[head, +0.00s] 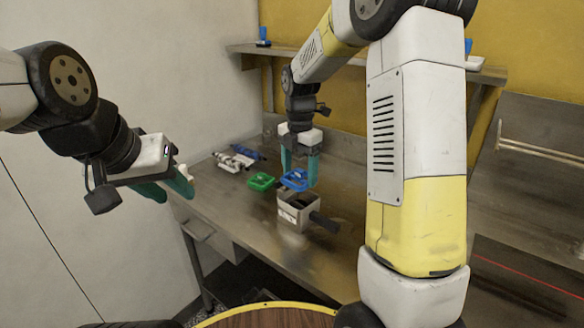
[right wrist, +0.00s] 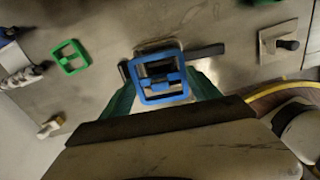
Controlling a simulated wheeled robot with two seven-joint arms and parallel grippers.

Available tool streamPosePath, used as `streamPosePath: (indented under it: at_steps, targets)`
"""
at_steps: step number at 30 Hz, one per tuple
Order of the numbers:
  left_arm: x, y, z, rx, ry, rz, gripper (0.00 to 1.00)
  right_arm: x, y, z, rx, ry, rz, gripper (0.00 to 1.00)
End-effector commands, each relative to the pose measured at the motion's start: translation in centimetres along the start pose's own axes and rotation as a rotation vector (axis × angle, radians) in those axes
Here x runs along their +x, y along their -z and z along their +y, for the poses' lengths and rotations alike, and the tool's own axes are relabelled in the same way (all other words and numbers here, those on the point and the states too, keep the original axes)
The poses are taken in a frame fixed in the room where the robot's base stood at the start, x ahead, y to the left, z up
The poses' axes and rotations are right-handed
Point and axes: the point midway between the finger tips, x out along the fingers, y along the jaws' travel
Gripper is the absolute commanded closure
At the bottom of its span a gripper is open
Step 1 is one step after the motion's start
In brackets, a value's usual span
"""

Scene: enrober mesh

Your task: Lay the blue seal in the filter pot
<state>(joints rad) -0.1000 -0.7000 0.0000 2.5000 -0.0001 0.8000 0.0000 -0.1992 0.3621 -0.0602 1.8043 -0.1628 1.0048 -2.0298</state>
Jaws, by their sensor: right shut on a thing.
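The blue seal (head: 294,180) is a square frame with a crossbar. My right gripper (head: 301,172) is shut on it and holds it above the filter pot. In the right wrist view, the seal (right wrist: 160,80) sits between the teal fingertips (right wrist: 160,88). The filter pot (head: 292,215) is a light grey square box with a dark handle, standing on the metal bench. In the right wrist view, the seal covers much of the pot (right wrist: 157,46). My left gripper (head: 168,190) is in the air left of the bench, its fingers apart and empty.
A green square frame (head: 261,182) lies on the bench (head: 245,220) left of the pot. White and blue fittings (head: 236,160) lie behind it. A square plate with a dark knob (right wrist: 280,42) shows in the right wrist view. A shelf (head: 335,57) runs along the wall.

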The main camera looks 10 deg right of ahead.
Motion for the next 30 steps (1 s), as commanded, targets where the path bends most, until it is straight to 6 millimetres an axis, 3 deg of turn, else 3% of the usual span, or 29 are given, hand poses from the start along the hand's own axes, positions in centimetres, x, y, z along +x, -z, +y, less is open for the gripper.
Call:
streamPosePath:
  at_steps: [5,30]
  targets:
    - [0.0,0.0,0.0,0.000,0.000,0.000,0.64,0.4,0.0,0.0,0.000,0.001,0.001,0.67]
    - [0.0,0.0,0.0,0.000,0.000,0.000,0.64,6.1,0.0,0.0,0.000,0.002,0.001,0.67]
